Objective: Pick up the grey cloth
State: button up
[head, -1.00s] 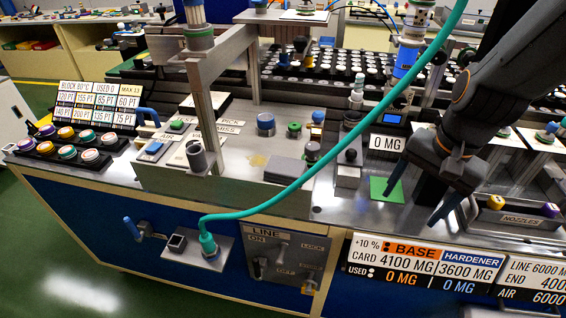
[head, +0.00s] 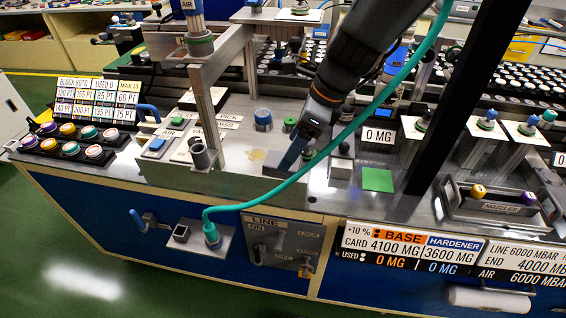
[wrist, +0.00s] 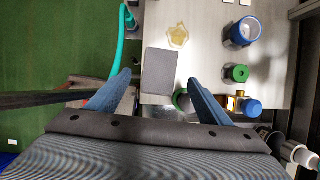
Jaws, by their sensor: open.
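The grey cloth (wrist: 160,72) is a flat dark grey rectangle on the metal bench top. In the wrist view it lies between my two blue fingertips and extends a little ahead of them. In the head view the grey cloth (head: 270,163) is partly hidden behind a finger. My gripper (wrist: 159,79) is open, with its fingers apart on either side of the cloth and nothing held. In the head view my gripper (head: 291,163) points down at the cloth's right part. I cannot tell its exact height above the bench.
A teal hose (head: 320,150) passes close in front of my gripper. A green cap (wrist: 237,73), a blue-topped part (wrist: 245,31) and a yellowish stain (wrist: 178,36) are near the cloth. A metal frame (head: 205,105) stands to the left. A green pad (head: 377,180) lies to the right.

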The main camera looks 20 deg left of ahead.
aim_at(269, 167)
jog(key=shift+p+x, duration=0.35)
jog(key=shift+x, duration=1.9)
jog(key=shift+d, duration=0.1)
jog(key=c, duration=1.1)
